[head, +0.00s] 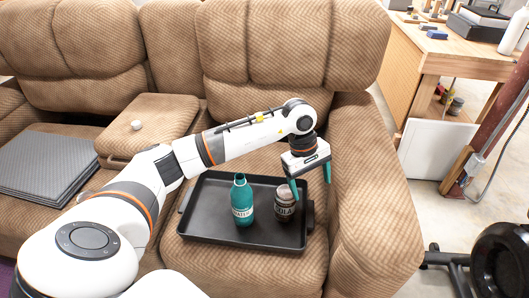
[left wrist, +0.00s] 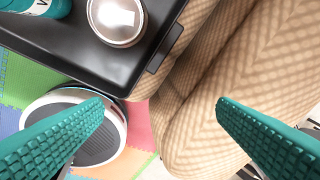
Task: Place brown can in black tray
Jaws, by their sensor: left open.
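The brown can (head: 285,203) stands upright in the black tray (head: 207,228), toward its right side, on the recliner seat. In the left wrist view the can (left wrist: 117,18) shows its round silver top near the upper edge, inside the corner of the tray (left wrist: 150,52). My left gripper (head: 310,182) is open and empty, above and around the right part of the tray. In the left wrist view its two teal fingers (left wrist: 160,118) are wide apart, with the can beyond them and not between them. My right gripper is not in view.
A teal bottle (head: 242,203) stands in the tray left of the can. Dark folded panels (head: 45,165) lie on the left seat, and a small white object (head: 136,125) sits on the middle console. The recliner's armrest (head: 365,190) rises right of the tray.

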